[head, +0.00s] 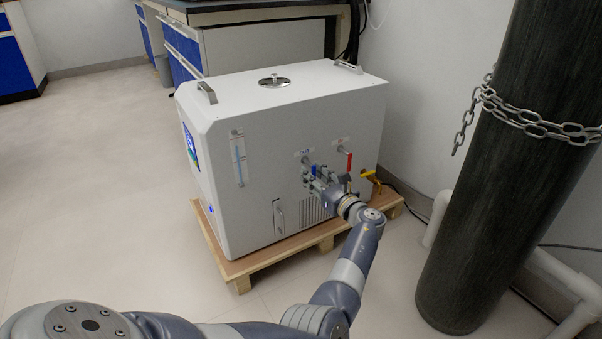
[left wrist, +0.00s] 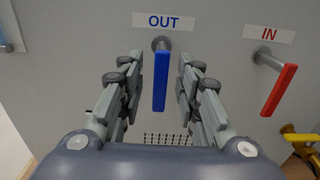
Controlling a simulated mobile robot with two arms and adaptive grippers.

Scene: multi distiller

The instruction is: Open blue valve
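The blue valve handle (left wrist: 161,82) hangs straight down from its stem under the OUT label (left wrist: 166,21) on the front of the white distiller (head: 260,130). My left gripper (head: 314,177) is at that front panel. In the left wrist view its fingers (left wrist: 160,76) are open, one on each side of the blue handle, with a visible gap on both sides. The handle is mostly hidden by the gripper in the head view. My right gripper is not in view.
A red valve handle (left wrist: 279,90) under the IN label (left wrist: 283,33) is close on the right. A yellow handle (head: 371,177) is low beside the distiller. The distiller stands on a wooden pallet (head: 290,247). A dark chained cylinder (head: 500,170) stands at the right.

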